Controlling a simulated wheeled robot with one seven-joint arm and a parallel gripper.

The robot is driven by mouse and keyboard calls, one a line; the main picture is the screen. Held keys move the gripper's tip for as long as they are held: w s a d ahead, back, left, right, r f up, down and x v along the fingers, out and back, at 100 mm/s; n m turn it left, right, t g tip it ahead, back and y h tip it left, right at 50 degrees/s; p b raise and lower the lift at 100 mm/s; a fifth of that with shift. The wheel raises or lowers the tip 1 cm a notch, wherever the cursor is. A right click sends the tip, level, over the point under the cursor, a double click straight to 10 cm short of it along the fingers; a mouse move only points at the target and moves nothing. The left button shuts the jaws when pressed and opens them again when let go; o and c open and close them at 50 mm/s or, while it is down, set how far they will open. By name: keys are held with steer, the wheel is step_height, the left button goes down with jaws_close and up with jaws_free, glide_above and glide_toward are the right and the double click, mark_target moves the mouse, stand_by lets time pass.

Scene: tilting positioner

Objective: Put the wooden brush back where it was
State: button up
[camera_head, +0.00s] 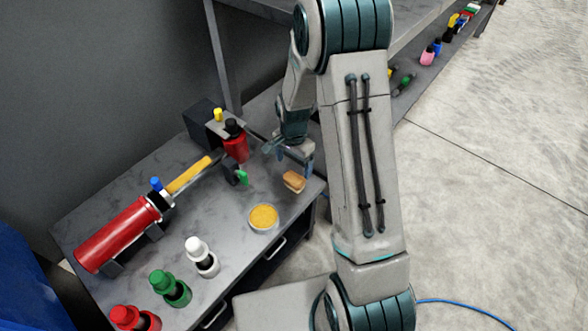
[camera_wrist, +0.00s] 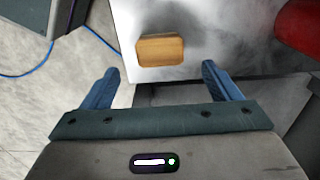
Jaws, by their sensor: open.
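The wooden brush (camera_head: 293,182) lies on the grey table near its right corner, beside a round dish. In the wrist view the brush (camera_wrist: 160,49) shows as a tan block with rounded corners near the table's edge, ahead of my fingertips and roughly midway between them. My gripper (camera_head: 289,156) is behind the brush in the head view and apart from it. In the wrist view my gripper (camera_wrist: 164,78) has its two blue fingers spread wide with nothing between them. The brush's underside is hidden.
A round dish with yellow contents (camera_head: 263,218) stands in front of the brush. A red cylinder with a yellow handle (camera_head: 118,234) lies at left. White (camera_head: 202,258), green (camera_head: 170,288) and red (camera_head: 136,319) bottles line the front. A red bottle (camera_head: 236,148) stands behind.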

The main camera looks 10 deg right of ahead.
mark_target(294, 177)
steer(key=s+r+n, duration=0.2)
steer(key=s+r, duration=0.2)
steer(key=r, duration=0.4)
steer(key=s+r+n, duration=0.3)
steer(key=s+r, duration=0.1)
steer(key=r, duration=0.3)
steer(key=s+r+n+t, duration=0.1)
steer(key=s+r+n, duration=0.5)
steer(key=s, duration=0.6)
steer(key=shift+s+d+r+p, duration=0.25)
steer(key=shift+s+r+p, duration=0.05)
steer(key=shift+r+p, duration=0.1)
